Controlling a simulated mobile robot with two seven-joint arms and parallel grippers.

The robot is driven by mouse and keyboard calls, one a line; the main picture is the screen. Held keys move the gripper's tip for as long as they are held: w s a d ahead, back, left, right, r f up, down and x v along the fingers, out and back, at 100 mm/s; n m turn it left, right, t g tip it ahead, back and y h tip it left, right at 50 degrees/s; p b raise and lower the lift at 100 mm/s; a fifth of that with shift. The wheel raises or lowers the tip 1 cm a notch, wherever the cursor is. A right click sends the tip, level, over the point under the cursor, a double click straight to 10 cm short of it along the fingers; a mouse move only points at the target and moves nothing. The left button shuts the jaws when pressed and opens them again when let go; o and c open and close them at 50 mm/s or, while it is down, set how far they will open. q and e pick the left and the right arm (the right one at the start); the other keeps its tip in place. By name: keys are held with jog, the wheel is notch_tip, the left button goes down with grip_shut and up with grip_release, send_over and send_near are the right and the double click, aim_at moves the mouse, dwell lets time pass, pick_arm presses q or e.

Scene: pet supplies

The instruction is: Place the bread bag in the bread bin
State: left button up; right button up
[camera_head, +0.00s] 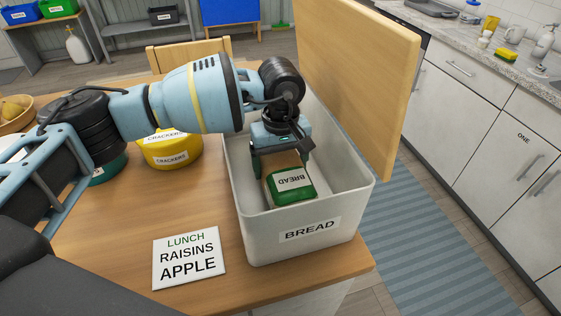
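The bread bin (245,225) is a pale open box labelled BREAD at the table's right edge. The bread bag (291,181), tan and green with a BREAD label that reads upside down, is inside the bin's walls. My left gripper (281,160) reaches down into the bin from above, with its fingers on either side of the bag's upper part, and appears shut on it. Whether the bag touches the bin floor cannot be told. My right gripper is not in view.
A tall wooden panel (350,75), apparently the bin's raised lid, stands along its right side. A LUNCH card (189,258) lies on the table (120,235). A yellow crackers container (172,152) and fruit bowl (18,122) are left. A counter (480,45) runs at right.

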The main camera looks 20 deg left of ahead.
pick_arm(q)
jog(key=o, duration=1.2)
jog(key=shift+f, duration=0.1)
jog(key=shift+o, duration=0.2)
jog(key=shift+r, duration=0.2)
notch_tip(320, 180, up, 11)
jog(key=shift+f+b, duration=0.15)
jog(key=shift+b, duration=0.35)
jog(key=shift+r, duration=0.6)
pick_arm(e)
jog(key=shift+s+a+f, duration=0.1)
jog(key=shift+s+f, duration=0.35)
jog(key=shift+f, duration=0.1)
